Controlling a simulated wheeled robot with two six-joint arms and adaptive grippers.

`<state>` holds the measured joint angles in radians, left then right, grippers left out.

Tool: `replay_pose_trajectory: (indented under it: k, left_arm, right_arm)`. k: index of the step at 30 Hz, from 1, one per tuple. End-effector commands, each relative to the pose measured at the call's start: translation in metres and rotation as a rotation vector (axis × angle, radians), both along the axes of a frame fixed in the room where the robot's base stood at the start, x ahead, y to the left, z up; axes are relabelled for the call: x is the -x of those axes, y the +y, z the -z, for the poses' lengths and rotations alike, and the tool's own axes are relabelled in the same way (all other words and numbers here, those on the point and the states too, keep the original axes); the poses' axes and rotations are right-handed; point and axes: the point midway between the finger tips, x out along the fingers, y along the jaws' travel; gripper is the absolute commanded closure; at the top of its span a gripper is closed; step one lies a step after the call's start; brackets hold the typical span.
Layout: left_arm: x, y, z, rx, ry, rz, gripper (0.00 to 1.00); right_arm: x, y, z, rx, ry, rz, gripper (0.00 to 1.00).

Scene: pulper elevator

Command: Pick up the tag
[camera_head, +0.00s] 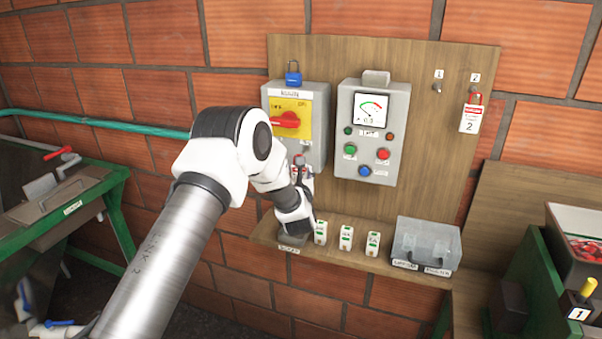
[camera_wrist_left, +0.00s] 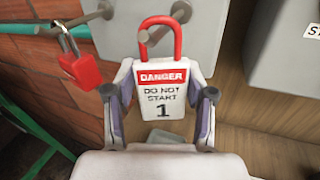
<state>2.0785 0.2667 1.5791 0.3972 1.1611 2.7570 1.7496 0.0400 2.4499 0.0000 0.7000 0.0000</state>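The danger tag marked 1 (camera_wrist_left: 162,92) is a white card with a red header and a red shackle, upright in the left wrist view. Its shackle is at a metal peg (camera_wrist_left: 152,35); the frames do not settle whether it hangs on it. My left gripper (camera_wrist_left: 162,80) has a finger at each side edge of the tag; I cannot tell whether they press on it. In the head view my left gripper (camera_head: 306,218) is low in front of the board, below the yellow switch box, and mostly hides this tag. My right gripper is not in view.
A red padlock (camera_wrist_left: 80,68) hangs beside the left finger. A second tag marked 2 (camera_head: 470,119) hangs at the board's right. A shelf (camera_head: 345,256) below holds several small labelled blocks and a clear bin (camera_head: 426,243). The grey button box (camera_head: 372,130) stands out to the right.

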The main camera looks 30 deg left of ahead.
Motion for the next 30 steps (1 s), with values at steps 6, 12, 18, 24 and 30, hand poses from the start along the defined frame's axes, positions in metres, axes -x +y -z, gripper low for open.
replay_pose_trajectory:
  k: [6, 12, 18, 24, 30]
  left_arm:
    - [0.000, 0.000, 0.000, 0.000, 0.000, 0.000, 0.81]
    - [0.000, 0.000, 0.000, 0.000, 0.000, 0.000, 0.81]
    - [0.000, 0.000, -0.006, 0.001, -0.003, -0.001, 0.81]
    - [0.024, -0.006, -0.010, 0.002, 0.000, -0.001, 0.81]
    - [0.081, -0.020, -0.006, 0.004, 0.000, 0.002, 0.81]
  right_arm:
    - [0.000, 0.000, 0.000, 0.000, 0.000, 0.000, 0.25]
    - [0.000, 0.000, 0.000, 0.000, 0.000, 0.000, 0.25]
    - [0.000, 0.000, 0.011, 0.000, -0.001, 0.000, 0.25]
    - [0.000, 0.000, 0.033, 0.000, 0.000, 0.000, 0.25]
    - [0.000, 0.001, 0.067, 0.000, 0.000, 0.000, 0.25]
